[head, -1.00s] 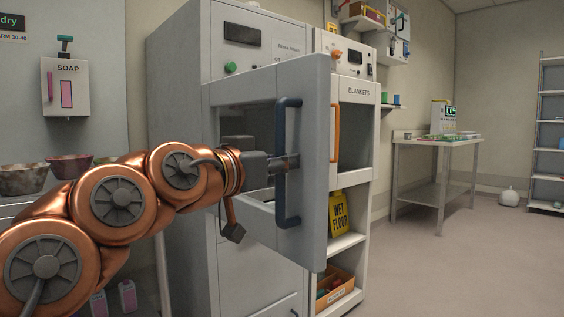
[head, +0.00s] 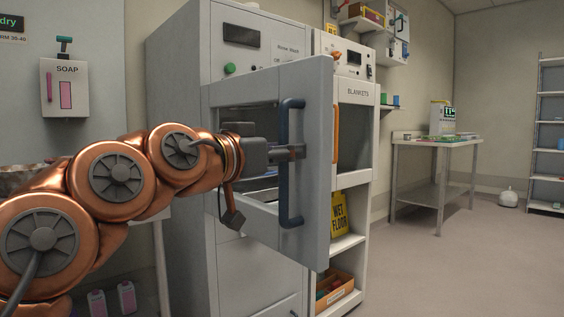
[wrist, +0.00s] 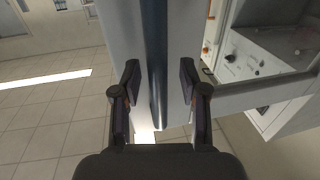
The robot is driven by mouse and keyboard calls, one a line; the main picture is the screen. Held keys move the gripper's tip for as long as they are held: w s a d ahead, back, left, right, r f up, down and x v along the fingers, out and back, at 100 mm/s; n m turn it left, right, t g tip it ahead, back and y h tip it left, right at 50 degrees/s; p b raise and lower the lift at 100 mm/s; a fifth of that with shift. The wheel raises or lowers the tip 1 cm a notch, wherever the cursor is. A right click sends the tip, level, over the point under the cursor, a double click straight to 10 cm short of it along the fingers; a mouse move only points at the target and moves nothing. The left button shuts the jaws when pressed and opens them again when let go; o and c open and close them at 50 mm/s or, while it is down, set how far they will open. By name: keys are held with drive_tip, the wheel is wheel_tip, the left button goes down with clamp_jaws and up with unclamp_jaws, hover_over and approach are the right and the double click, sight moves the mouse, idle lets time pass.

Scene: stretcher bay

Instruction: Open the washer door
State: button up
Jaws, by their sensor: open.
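The washer door (head: 318,150) is a grey framed panel that stands swung out from the washer cabinet (head: 180,150), with the opening behind it partly in view. A dark blue vertical bar handle (head: 284,165) is fixed on the door. My gripper (head: 300,152) is at the handle, its fingers pointing at the door. In the wrist view my gripper (wrist: 160,95) is open, with one finger on each side of the blue handle (wrist: 154,50). Whether a finger touches the handle I cannot tell.
A blanket cabinet (head: 357,100) with an orange handle stands right behind the door. A yellow wet floor sign (head: 339,213) and an orange bin (head: 335,288) are on its lower shelves. A steel table (head: 435,142) stands further right.

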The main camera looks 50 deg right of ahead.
sight(282, 103)
wheel_tip(282, 103, up, 7)
drive_tip(key=shift+r, duration=0.1)
drive_tip(key=shift+s+r, duration=0.1)
drive_tip(key=shift+r, duration=0.2)
idle(0.8)
